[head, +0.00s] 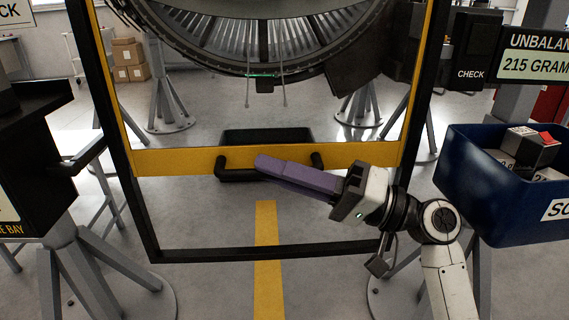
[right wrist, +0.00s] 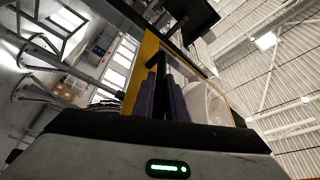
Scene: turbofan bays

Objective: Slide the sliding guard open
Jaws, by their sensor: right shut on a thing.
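The sliding guard (head: 190,160) is a yellow frame with a clear pane, set in a black outer frame in front of the turbofan. Its wide yellow bottom bar carries a black bar handle (head: 232,175). My right gripper (head: 262,163) reaches in from the right, its purple fingers at the handle and covering its middle. In the right wrist view the fingers (right wrist: 165,100) are shut on the black handle (right wrist: 161,72), one on each side. The guard's yellow edge (right wrist: 146,55) shows behind them. My left gripper is not in view.
The turbofan (head: 255,40) hangs behind the guard. A blue bin (head: 475,190) with small boxes stands at the right, near my right arm. A black cabinet (head: 30,170) on a grey stand is at the left. Below the guard's bar is open space down to the black bottom rail (head: 210,255).

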